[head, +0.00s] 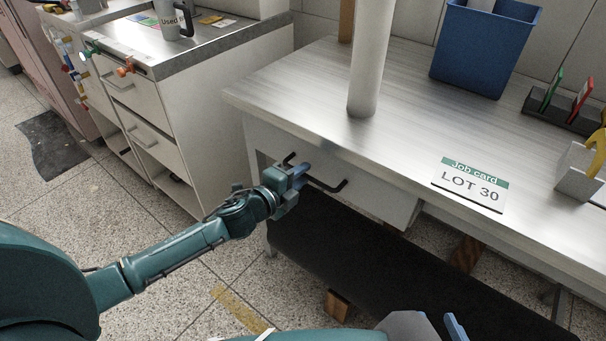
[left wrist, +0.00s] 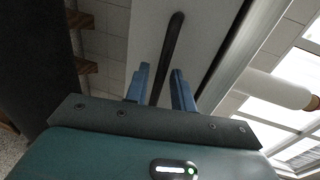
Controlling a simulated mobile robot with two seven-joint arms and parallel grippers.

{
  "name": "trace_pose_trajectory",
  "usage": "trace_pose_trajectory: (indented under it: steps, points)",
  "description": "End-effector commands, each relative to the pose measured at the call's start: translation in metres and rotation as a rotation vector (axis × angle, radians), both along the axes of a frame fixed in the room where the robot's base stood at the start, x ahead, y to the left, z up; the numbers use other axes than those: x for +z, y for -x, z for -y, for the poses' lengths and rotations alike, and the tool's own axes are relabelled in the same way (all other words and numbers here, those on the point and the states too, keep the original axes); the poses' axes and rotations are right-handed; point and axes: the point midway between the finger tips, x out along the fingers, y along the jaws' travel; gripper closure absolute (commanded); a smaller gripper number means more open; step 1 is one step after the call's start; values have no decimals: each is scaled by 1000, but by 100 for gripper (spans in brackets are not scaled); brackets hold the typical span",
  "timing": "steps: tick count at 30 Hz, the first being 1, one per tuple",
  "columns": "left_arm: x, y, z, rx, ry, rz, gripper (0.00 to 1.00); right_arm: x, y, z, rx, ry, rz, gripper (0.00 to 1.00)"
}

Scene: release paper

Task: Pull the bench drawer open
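The bench drawer (head: 375,196) is a pale front under the bench top, with a dark bar handle (head: 334,187). I cannot tell whether the drawer stands slightly out. My left gripper (head: 298,172) is at the handle, toward its left part. In the left wrist view the handle (left wrist: 174,35) runs between the two blue fingers of the left gripper (left wrist: 161,85), with small gaps beside it. The left gripper is open around it. My right gripper (head: 440,325) shows only in part at the bottom edge of the head view, away from the drawer.
The bench top (head: 300,95) carries a pale post (head: 370,60), a blue bin (head: 484,45), a job card (head: 470,186) and a rack at the right. A dark lower shelf (head: 340,255) lies beneath the drawer. A white cabinet (head: 215,120) stands to the left across a floor gap.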

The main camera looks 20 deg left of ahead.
Motion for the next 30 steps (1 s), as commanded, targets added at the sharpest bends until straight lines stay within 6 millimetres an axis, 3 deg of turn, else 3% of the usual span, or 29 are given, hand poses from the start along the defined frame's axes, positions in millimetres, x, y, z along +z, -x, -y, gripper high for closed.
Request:
trace_pose_trajectory:
  steps: [4, 13, 22, 30]
  points:
    - [-2, -10, 4, -1, 1, 1, 75, 4, 0, 1, -2, -1, 13, 64]
    - [-3, -12, 5, -1, 0, 0, 75, 4, 0, 1, -3, -1, 11, 64]
    - [-3, -12, 5, 0, 0, 0, 99, 1, 1, 1, -2, 1, 4, 64]
    - [-3, -12, 4, 0, 0, 0, 100, 0, 2, 1, -2, 1, 1, 64]
